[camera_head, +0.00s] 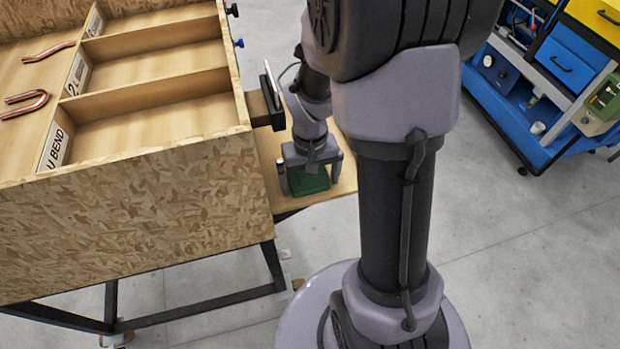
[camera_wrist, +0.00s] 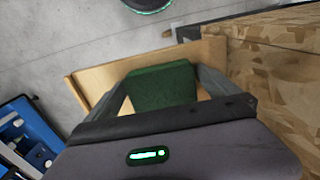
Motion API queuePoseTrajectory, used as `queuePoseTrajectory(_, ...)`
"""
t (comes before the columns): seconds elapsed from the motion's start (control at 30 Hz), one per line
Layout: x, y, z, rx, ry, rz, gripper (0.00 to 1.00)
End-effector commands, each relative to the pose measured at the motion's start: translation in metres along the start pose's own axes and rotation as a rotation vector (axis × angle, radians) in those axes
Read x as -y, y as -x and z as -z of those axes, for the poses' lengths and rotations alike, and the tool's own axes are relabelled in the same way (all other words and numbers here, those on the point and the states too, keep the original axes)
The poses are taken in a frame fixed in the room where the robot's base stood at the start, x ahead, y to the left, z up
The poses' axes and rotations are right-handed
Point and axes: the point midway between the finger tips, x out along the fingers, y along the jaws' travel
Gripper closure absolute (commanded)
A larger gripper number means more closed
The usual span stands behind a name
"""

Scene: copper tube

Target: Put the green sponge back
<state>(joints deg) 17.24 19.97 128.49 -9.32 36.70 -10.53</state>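The green sponge (camera_head: 309,184) is a flat block over the small wooden shelf (camera_head: 346,184) at the right side of the wooden bench. My gripper (camera_head: 310,178) points down at it, with one finger on each side. The wrist view also shows the sponge (camera_wrist: 162,87) between the two fingers (camera_wrist: 165,82), with pale wood around its lower corners. The fingers stand about a sponge's width apart. I cannot tell whether they press on it. Whether the sponge rests on the shelf or is slightly lifted is unclear too.
The chipboard bench (camera_head: 130,215) with labelled compartments stands left of the gripper. Bent copper tubes (camera_head: 25,103) lie in it at far left. A dark-edged block (camera_head: 265,105) juts from its side near my wrist. A blue cart (camera_head: 530,110) stands at upper right, beyond clear floor.

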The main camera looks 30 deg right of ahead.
Motion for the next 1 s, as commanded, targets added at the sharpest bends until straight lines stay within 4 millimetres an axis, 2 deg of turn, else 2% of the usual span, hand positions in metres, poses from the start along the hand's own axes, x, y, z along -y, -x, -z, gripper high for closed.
queuePoseTrajectory(0.13, 0.0, 0.002, 0.0, 0.0, 0.0, 0.0, 0.0)
queuePoseTrajectory(0.23, 0.0, 0.015, 0.001, -0.004, 0.0, 0.0, 0.0)
queuePoseTrajectory(0.5, 0.0, 0.093, 0.001, -0.005, 0.0, 0.0, 0.0)
queuePoseTrajectory(0.6, 0.0, 0.112, 0.001, -0.003, 0.0, 0.0, 0.0)
queuePoseTrajectory(0.73, 0.0, 0.123, 0.0, -0.001, 0.0, 0.0, 0.0)
queuePoseTrajectory(1.0, 0.0, 0.123, 0.0, 0.0, 0.0, 0.0, 0.0)
